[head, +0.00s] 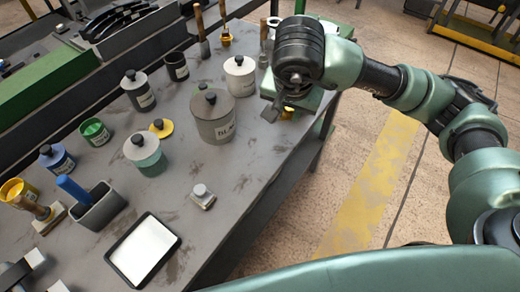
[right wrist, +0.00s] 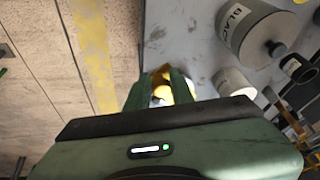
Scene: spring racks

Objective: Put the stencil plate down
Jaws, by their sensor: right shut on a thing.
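My right gripper (head: 286,98) hangs over the right edge zone of the grey workbench (head: 232,160), beyond the big grey lidded pot marked in black (head: 215,118). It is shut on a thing. My left gripper is not in view.
A white lidded pot (head: 240,75) stands close left of the right gripper. A teal and white pot (head: 145,153), a small weight-like block (head: 202,196) and a black-rimmed white tray (head: 143,250) are nearer. Bare bench lies between them. The floor (head: 375,170) is beyond the right edge.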

